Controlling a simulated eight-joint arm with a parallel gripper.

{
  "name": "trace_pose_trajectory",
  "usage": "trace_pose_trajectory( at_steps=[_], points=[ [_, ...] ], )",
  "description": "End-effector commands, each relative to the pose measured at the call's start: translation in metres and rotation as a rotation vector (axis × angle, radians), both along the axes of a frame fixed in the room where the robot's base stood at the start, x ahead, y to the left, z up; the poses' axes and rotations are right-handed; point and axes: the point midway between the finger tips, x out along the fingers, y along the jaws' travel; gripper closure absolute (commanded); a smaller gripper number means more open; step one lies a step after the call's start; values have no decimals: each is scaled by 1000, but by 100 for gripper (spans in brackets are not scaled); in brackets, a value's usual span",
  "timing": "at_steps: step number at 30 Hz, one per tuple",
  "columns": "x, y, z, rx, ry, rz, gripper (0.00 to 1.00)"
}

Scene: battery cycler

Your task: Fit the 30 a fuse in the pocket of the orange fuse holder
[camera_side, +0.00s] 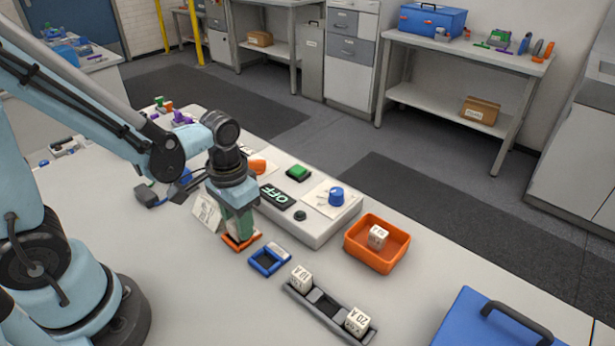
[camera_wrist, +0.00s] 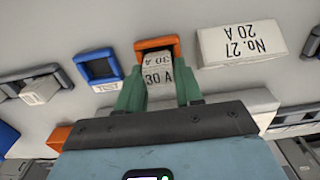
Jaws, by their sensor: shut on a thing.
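My gripper (camera_side: 238,228) points down at the orange fuse holder (camera_side: 229,242) on the bench. In the wrist view its green fingers (camera_wrist: 159,92) are shut on the white 30 A fuse (camera_wrist: 158,78), one at each side. The fuse's upper part overlaps the orange fuse holder (camera_wrist: 140,44), whose rim shows around the far end. I cannot tell whether the fuse is seated in the pocket or only above it. In the side view the gripper hides the fuse and part of the holder.
A blue holder (camera_side: 257,263) sits close by. A dark tray (camera_side: 328,309) holds 10 A and 20 A fuses. An orange bin (camera_side: 378,261) holds another fuse. A card reading No. 27, 20 A (camera_wrist: 243,40) stands beside the holder. The cycler box (camera_side: 318,230) is behind.

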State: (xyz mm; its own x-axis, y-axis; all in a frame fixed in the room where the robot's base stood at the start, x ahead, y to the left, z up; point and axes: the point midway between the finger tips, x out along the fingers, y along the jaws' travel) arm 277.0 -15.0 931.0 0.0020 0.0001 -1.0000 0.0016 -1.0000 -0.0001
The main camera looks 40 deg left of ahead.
Motion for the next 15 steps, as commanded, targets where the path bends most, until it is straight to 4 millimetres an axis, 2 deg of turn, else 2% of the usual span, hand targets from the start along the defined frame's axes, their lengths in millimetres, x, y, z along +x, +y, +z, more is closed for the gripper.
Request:
trace_pose_trajectory(
  at_steps=[10, 11, 15],
  points=[
    [0, 0, -4, 0, 0, 0, 95],
    [0, 0, -4, 0, 0, 0, 60],
    [0, 0, -4, 0, 0, 0, 38]
  ],
)
